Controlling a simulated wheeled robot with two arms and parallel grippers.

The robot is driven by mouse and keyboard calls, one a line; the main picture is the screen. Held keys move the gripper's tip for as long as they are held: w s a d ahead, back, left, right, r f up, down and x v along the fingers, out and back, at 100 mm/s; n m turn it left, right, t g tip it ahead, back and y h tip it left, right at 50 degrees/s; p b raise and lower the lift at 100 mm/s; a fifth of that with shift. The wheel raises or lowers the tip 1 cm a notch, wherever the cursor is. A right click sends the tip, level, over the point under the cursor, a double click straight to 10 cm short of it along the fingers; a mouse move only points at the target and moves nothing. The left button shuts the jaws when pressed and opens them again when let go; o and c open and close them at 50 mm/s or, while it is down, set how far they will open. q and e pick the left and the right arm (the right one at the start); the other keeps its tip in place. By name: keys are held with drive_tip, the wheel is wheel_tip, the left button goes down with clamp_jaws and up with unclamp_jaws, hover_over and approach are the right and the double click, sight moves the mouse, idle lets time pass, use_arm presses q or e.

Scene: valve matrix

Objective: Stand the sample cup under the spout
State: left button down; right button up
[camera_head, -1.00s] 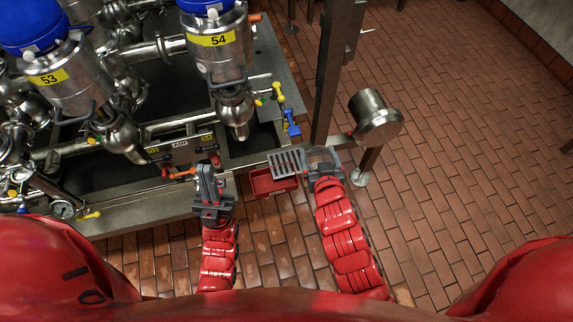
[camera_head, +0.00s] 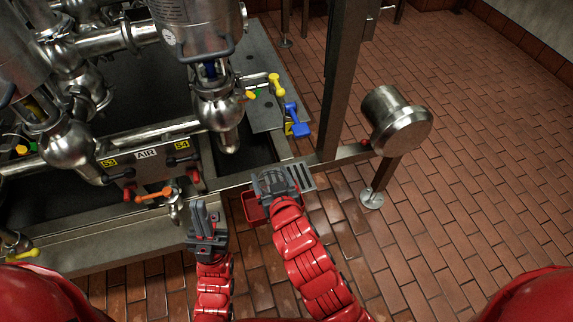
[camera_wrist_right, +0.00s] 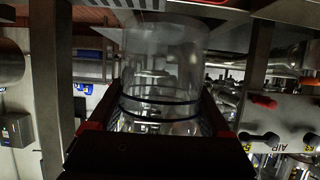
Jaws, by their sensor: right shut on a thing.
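The sample cup (camera_wrist_right: 165,65) is clear, with dark rings around it. It fills the middle of the right wrist view, between the fingers of my right gripper (camera_head: 276,182), which is shut on it. In the head view the cup cannot be made out. A small metal tap (camera_head: 175,208) with an orange lever (camera_head: 154,195) sticks out low on the AIR panel; I take it as the spout. My right gripper is to the right of it. My left gripper (camera_head: 203,214) is just right of and below the tap; its finger gap is unclear.
A slotted grate (camera_head: 301,177) is at the frame corner beside my right gripper. A red tray (camera_head: 254,208) shows between my grippers. A steel post (camera_head: 334,90) and a round steel drum (camera_head: 396,122) stand to the right. The brick floor (camera_head: 470,190) is clear at right.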

drive_tip(key=w+d+f, duration=0.1)
drive_tip(key=w, duration=0.2)
drive_tip(key=w+d+f+b, duration=0.1)
drive_tip(key=w+f, duration=0.1)
drive_tip(key=w, duration=0.1)
drive_tip(key=w+d+f+b, duration=0.1)
drive_tip(key=w+d, duration=0.1)
drive_tip(key=w, duration=0.1)
drive_tip(key=shift+w+f, duration=0.15)
drive_tip(key=shift+w, duration=0.1)
drive_tip(key=shift+f, duration=0.1)
drive_tip(key=shift+f, duration=0.55)
drive_tip(key=o, duration=1.3)
